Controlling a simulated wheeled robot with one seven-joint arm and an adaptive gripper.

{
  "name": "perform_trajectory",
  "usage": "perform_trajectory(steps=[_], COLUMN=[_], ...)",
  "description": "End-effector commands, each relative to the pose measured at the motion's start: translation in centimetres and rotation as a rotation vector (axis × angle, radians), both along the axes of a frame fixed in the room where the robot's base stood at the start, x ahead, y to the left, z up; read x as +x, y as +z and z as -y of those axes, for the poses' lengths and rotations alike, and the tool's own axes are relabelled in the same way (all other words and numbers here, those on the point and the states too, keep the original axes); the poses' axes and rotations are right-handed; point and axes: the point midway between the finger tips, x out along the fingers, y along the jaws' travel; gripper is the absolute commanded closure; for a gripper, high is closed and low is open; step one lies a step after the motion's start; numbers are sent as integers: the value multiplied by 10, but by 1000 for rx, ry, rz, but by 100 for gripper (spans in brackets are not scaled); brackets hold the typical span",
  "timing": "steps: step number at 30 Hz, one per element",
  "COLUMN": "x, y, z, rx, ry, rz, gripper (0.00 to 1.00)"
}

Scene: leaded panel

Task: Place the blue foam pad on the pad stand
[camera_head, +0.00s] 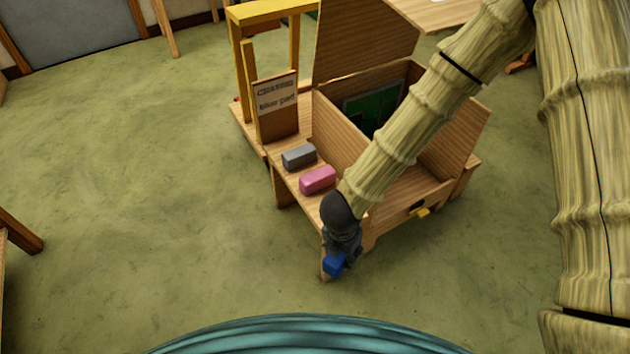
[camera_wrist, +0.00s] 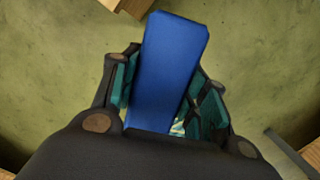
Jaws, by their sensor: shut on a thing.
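My gripper (camera_head: 337,256) is shut on the blue foam pad (camera_head: 334,266), beyond the front end of the wooden bench in the head view. In the wrist view the blue pad (camera_wrist: 170,70) stands out lengthwise between the two teal-lined fingers (camera_wrist: 165,95). A brown upright board with a light label (camera_head: 277,108) stands on the bench's left ledge. Its lettering is too small to read surely, and I cannot tell whether it belongs to the pad stand. A grey block (camera_head: 298,157) and a pink block (camera_head: 318,180) lie on the same ledge, behind my gripper.
The wooden bench (camera_head: 340,130) has an open bin with a raised lid (camera_head: 365,40) and a green panel (camera_head: 375,108) inside. A yellow frame (camera_head: 240,60) rises at its back left. My arm crosses over the bench's right part.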

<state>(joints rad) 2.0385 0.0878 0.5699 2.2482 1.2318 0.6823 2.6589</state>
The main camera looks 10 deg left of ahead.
Motion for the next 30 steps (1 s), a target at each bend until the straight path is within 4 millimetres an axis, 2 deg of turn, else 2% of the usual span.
perform_trajectory(steps=[5, 24, 30], x=[14, 139, 157], y=[-1, -14, -15], z=[-1, 1, 1], rx=[-1, 2, 1], ry=[-23, -23, -21], rz=[3, 2, 1], gripper=[72, 72, 72])
